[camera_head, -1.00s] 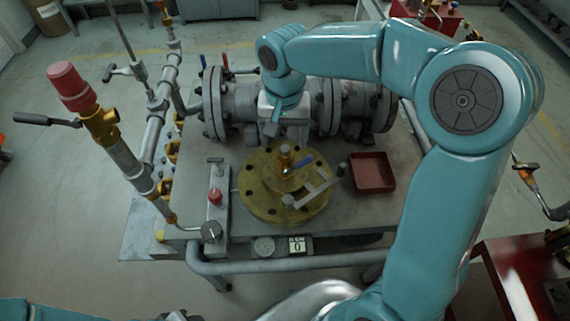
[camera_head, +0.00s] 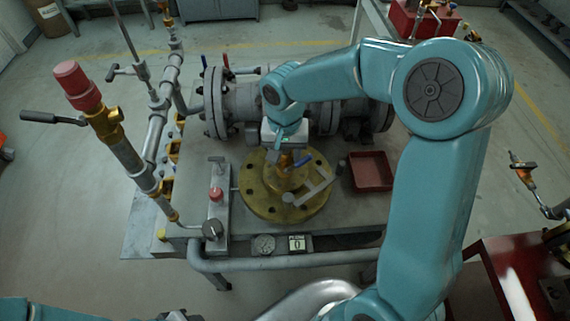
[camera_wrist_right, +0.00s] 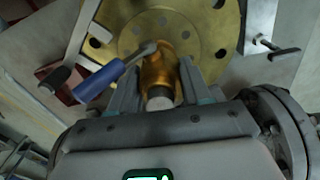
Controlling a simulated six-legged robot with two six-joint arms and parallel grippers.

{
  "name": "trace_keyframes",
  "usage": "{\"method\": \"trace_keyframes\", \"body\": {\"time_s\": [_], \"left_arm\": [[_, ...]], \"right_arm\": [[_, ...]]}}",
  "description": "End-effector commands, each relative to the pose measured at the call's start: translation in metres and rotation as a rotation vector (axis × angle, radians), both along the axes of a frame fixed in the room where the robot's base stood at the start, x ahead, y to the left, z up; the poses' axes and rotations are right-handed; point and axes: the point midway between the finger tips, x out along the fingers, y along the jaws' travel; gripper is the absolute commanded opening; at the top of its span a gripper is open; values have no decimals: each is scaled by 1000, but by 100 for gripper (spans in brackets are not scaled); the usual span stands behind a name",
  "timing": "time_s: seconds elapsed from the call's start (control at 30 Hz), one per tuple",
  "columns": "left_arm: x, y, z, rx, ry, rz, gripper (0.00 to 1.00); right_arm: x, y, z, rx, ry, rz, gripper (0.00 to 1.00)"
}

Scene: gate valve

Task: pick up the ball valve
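The ball valve is a small brass body (camera_wrist_right: 158,72) with a blue-sleeved lever (camera_wrist_right: 100,80). In the head view its blue lever (camera_head: 304,161) shows above the round yellow flange (camera_head: 255,200), and my right arm partly covers the body. My right gripper (camera_head: 287,150) is over the valve, pointing down. In the right wrist view the fingers of my right gripper (camera_wrist_right: 158,78) are apart, one on each side of the brass body. I see no clear closing on it. Only a teal piece of my left arm shows at the lower left; its gripper is not visible.
A grey crank handle (camera_head: 312,188) lies across the flange's right side. A red tray (camera_head: 371,171) is on the workbench (camera_head: 350,215) to the right. A large grey flanged pipe (camera_head: 240,103) runs behind. A red-topped pipe assembly (camera_head: 74,84) stands at left.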

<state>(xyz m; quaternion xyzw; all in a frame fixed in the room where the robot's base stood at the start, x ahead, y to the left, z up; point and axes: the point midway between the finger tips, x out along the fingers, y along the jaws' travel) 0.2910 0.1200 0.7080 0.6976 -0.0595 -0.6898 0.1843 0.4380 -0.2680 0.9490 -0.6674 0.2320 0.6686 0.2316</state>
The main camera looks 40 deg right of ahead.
Motion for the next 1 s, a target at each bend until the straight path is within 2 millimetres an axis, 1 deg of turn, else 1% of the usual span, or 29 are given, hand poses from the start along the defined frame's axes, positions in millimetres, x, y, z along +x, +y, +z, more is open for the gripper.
{"method": "trace_keyframes", "body": {"time_s": [0.3, 0.47, 0.57, 0.67, 0.9, 1.0], "left_arm": [[0, 0, 0, 0, 0, 0, 32], [0, 0, 0, 0, 0, 0, 32], [0, 0, 1, 0, 0, 0, 32], [0, 0, 1, 0, 0, 0, 32], [0, 0, 5, 0, 0, 0, 32], [0, 0, 7, 0, 0, 0, 32]], "right_arm": [[1, 0, 2, 0, -4, 0, 0], [1, 0, 13, -1, -6, 0, 0], [2, 0, 29, 0, -8, -1, 0], [2, 0, 53, -1, -11, -1, 0], [2, 1, 127, 1, -11, 0, 0], [1, 0, 154, 1, -8, 0, 0]]}}
